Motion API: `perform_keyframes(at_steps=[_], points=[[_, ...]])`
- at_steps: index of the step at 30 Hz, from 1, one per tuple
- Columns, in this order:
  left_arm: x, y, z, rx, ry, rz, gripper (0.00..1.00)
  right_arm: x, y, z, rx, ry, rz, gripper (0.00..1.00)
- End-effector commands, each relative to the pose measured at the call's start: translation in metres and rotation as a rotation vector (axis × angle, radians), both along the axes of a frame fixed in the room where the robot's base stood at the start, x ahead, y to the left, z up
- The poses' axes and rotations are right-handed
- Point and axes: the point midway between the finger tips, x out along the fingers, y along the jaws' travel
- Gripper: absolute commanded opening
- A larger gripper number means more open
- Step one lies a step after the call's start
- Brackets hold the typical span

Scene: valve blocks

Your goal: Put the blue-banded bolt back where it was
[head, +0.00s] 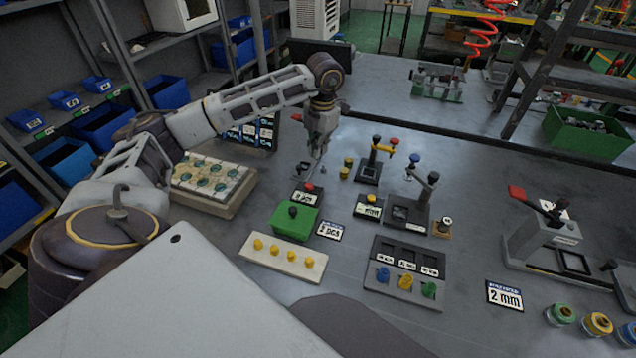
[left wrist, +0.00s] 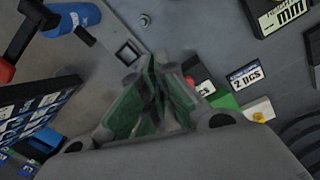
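My left gripper (head: 317,156) hangs pointing down over the grey bench, above and behind a small black labelled block. In the left wrist view its green-padded fingers (left wrist: 156,72) come together at the tips, with nothing clearly visible between them. I cannot make out a blue-banded bolt for certain. Small metal parts (head: 322,169) lie on the bench just below the gripper, too small to tell apart. A blue knob (head: 382,274) sits on a grey plate with a yellow and a green knob. My right gripper is not in view.
A green block (head: 295,221) and a white strip with yellow knobs (head: 283,258) stand in front of the gripper. Lever fixtures (head: 408,212) stand to the right. A pale tray with round teal parts (head: 212,184) is at left. The bench behind is mostly clear.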

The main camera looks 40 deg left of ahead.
Motion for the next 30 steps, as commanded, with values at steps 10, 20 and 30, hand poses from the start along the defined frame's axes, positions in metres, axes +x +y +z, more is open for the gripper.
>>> perform_keyframes(at_steps=[10, 20, 30], points=[[0.000, 0.000, -0.019, 0.001, 0.001, 0.001, 0.00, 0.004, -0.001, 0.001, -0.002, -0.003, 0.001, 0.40], [0.000, 0.000, -0.050, 0.000, 0.000, 0.001, 0.00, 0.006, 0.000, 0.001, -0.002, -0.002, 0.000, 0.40], [0.000, 0.000, -0.051, 0.000, 0.000, 0.001, 0.00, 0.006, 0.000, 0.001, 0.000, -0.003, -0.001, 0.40]])
